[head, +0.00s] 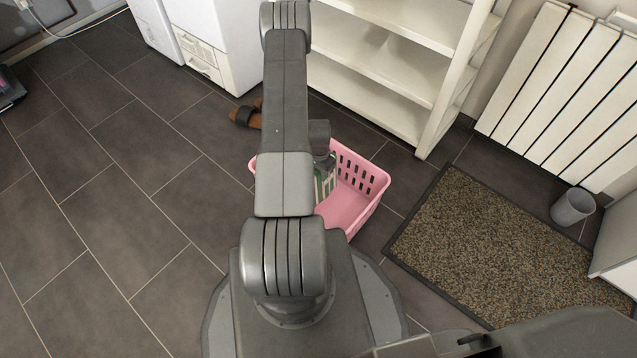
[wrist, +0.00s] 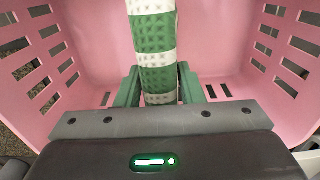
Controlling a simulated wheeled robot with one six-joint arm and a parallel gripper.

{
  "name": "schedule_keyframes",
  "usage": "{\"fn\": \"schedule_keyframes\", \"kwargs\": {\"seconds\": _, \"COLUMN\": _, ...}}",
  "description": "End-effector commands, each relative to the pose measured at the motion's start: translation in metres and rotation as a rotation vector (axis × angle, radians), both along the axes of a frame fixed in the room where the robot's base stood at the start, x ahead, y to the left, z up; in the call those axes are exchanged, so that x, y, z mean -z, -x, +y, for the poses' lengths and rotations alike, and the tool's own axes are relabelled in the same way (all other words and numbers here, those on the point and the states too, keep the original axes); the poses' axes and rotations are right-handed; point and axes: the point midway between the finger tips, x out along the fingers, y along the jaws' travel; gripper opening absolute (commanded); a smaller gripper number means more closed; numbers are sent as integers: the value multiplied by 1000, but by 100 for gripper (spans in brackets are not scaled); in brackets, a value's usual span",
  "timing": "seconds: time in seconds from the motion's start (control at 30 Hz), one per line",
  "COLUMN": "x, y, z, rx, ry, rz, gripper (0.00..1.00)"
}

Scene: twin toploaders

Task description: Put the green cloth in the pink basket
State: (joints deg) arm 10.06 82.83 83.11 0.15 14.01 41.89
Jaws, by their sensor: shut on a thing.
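The pink basket (head: 346,203) stands on the floor just beyond my base, partly hidden behind my arm in the head view. In the wrist view its pink wall (wrist: 95,30) with slots surrounds the gripper on both sides. My gripper (wrist: 160,88) is shut on the green cloth (wrist: 154,42), which shows green and white bands with a waffle texture. The cloth stretches away from the fingers over the basket's inside. In the head view a bit of the green and white cloth (head: 326,180) shows beside my arm, within the basket's outline. I cannot tell whether it touches the basket floor.
A white shelf (head: 385,65) stands behind the basket. A brown speckled mat (head: 500,245) lies to the right, with a grey bin (head: 573,206) and a white radiator (head: 565,90) beyond. Brown slippers (head: 246,115) lie behind my arm.

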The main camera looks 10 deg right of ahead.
Motion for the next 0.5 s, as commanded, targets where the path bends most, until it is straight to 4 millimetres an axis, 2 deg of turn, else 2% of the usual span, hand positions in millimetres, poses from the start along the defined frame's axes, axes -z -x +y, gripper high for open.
{"fn": "schedule_keyframes", "kwargs": {"seconds": 0.13, "x": 12, "y": 0, "z": 0, "rx": -1, "ry": 0, "rz": 0, "gripper": 0}}
{"fn": "schedule_keyframes", "kwargs": {"seconds": 0.3, "x": 37, "y": 0, "z": 0, "rx": -1, "ry": 0, "rz": 1, "gripper": 0}}
{"fn": "schedule_keyframes", "kwargs": {"seconds": 0.5, "x": 40, "y": 0, "z": 0, "rx": -1, "ry": 0, "rz": 0, "gripper": 0}}
